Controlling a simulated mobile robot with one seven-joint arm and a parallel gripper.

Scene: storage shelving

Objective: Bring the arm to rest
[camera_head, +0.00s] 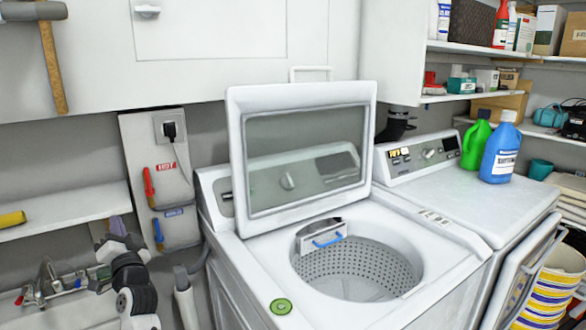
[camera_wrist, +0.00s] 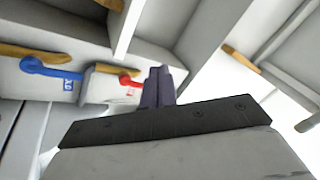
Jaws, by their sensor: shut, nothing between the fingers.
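My gripper (camera_head: 117,226) is at the lower left of the head view, raised above the sink area, left of the washing machine (camera_head: 253,277). My dark arm links run below it. In the wrist view, the gripper's dark fingers (camera_wrist: 158,86) are together with nothing between them. The wall box (camera_head: 152,225) with a red valve handle (camera_head: 149,187) and a blue valve handle (camera_head: 158,233) is behind and to the right of the gripper. Both the red handle (camera_wrist: 131,82) and blue handle (camera_wrist: 48,69) also show in the wrist view.
The washer's lid (camera_head: 235,165) stands open. A sink (camera_head: 65,308) with a faucet (camera_head: 48,275) is at lower left, under a white shelf (camera_head: 75,206). A dryer (camera_head: 470,195) at right bears a green bottle (camera_head: 476,142) and a blue bottle (camera_head: 500,150). White cabinets (camera_head: 90,70) hang above.

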